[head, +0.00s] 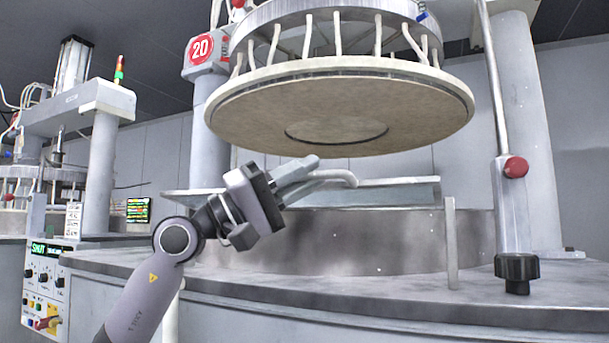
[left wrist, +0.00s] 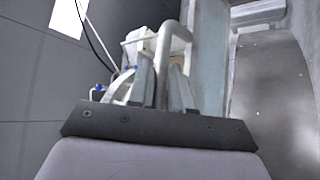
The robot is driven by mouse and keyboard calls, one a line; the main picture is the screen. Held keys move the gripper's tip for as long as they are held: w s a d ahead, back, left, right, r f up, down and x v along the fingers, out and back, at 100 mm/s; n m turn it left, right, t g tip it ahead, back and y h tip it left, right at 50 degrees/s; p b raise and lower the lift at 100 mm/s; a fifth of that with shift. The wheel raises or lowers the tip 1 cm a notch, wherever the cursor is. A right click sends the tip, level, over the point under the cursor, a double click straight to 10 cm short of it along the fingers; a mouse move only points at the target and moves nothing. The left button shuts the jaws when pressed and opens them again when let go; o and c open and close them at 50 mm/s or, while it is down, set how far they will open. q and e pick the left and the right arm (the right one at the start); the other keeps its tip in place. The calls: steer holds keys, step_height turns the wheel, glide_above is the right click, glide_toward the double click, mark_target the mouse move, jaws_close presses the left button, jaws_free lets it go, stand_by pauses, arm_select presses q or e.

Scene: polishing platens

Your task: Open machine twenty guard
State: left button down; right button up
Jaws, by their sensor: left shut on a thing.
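Machine twenty carries a red round sign (head: 200,48) with the number 20. Its guard (head: 398,193) is a pale grey panel lying low behind the front rim, below the large round upper platen (head: 420,108). A white bent-tube handle (head: 343,177) sits at the guard. My left gripper (head: 303,172) reaches in from the left and is shut on this handle. In the left wrist view the handle (left wrist: 163,50) runs between my left fingers (left wrist: 162,88), and the guard panel (left wrist: 208,55) lies just right of them. My right gripper is out of view.
The upper platen hangs close above my left gripper. A grey column with a rod, red knob (head: 515,167) and black knob (head: 517,268) stands at right. A control panel (head: 45,285) is at lower left. The front ledge (head: 380,300) is clear.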

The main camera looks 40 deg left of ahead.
arm_select(q)
steer(key=shift+s, duration=0.1)
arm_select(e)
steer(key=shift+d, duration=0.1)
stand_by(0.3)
arm_select(q)
steer(key=c, duration=1.2)
jaws_free()
steer(key=shift+o, duration=0.2)
steer(key=shift+f, duration=0.1)
